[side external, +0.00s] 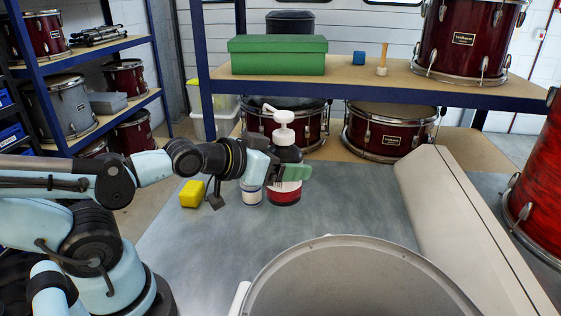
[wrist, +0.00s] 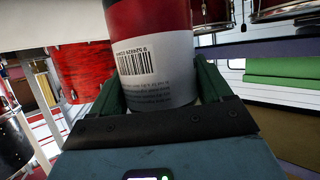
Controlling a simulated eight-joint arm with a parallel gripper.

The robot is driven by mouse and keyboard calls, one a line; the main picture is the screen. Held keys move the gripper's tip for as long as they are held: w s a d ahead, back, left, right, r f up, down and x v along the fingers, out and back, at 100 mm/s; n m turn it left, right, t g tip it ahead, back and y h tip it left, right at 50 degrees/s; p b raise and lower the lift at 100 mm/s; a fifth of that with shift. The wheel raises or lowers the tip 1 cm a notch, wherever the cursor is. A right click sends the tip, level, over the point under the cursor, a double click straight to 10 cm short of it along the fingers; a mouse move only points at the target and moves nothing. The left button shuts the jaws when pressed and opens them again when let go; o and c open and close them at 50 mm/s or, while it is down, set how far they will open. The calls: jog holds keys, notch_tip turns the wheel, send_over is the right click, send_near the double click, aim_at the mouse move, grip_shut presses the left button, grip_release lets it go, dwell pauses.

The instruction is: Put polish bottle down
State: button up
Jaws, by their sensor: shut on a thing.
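The polish bottle (side external: 286,156) is dark with a white pump top and a red and white label. It is upright over the grey bench (side external: 330,215) in the side external view. My gripper (side external: 292,171) is shut around the bottle's body, with a green finger across its front. In the wrist view, the bottle (wrist: 152,55) fills the space between the green fingers of my gripper (wrist: 160,88), with its barcode label facing the camera. Whether the bottle's base touches the bench is hard to tell.
A small white and blue can (side external: 251,194) stands just left of the bottle, and a yellow sponge (side external: 193,193) lies further left. A large drum shell (side external: 350,280) is in front. Bare bench lies between.

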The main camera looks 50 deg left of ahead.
jog(key=shift+w+d+f+y, duration=0.15)
jog(key=shift+w+d+y, duration=0.05)
jog(key=shift+w, duration=0.25)
jog(key=shift+w+d+f+y, duration=0.1)
jog(key=shift+w+d+y, duration=0.1)
jog(key=shift+w, duration=0.25)
jog(key=shift+w+f+n+y, duration=0.25)
jog(key=shift+w+n+y, duration=0.05)
jog(key=shift+w+n, duration=0.3)
jog(key=w+d+f+n+g+y, duration=0.1)
jog(key=w+n+g+y, duration=0.5)
jog(key=w+n+y, duration=0.3)
jog(key=shift+d+n+y, duration=0.4)
jog(key=shift+n+y, duration=0.1)
jog(key=shift+n, duration=0.1)
jog(key=shift+f, duration=0.1)
jog(key=shift+w+a+f, duration=0.75)
jog(key=shift+a+f, duration=1)
jog(key=shift+a, duration=0.05)
jog(key=shift+w+a+f, duration=0.7)
jog(key=shift+a+f, duration=1.1)
jog(key=shift+w+a+f, duration=0.75)
jog(key=shift+a+f, duration=1)
jog(key=shift+a, duration=0.05)
